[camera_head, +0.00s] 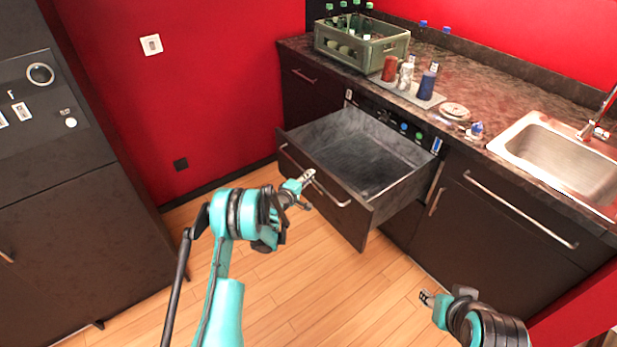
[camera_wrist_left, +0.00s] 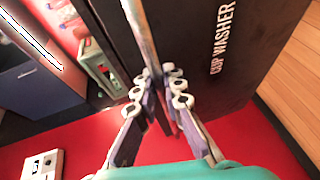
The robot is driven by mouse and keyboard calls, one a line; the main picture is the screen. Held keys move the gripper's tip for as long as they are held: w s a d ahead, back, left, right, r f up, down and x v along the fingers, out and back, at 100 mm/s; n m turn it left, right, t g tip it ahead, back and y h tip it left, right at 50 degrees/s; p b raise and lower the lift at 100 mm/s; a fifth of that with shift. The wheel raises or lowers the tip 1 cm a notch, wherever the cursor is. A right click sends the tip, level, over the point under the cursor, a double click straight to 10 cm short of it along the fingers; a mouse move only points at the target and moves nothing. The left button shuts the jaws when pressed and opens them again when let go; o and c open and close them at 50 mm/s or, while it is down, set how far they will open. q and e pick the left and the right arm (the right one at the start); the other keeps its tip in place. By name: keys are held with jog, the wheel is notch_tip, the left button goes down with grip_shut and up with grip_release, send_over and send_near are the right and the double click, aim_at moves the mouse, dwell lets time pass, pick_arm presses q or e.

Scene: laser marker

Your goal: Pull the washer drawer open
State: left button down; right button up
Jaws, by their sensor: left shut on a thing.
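The washer drawer (camera_head: 358,152) is a dark box pulled well out from under the counter, and its inside looks empty. Its front panel carries a long metal handle (camera_head: 330,192), and the wrist view shows "CUP WASHER" lettering on the dark front (camera_wrist_left: 205,70). My left gripper (camera_head: 304,179) is at the handle, with its fingers closed around the bar in the left wrist view (camera_wrist_left: 160,92). My right gripper (camera_head: 428,298) is low at the lower right, away from the drawer, and too small to tell its jaw state.
A dark cabinet (camera_head: 60,230) stands at the left. The wooden floor (camera_head: 290,290) before the drawer is clear.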

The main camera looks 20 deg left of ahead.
pick_arm(q)
jog(key=c, duration=1.6)
grip_release()
jog(key=v, duration=0.7)
jog(key=shift+s, duration=0.25)
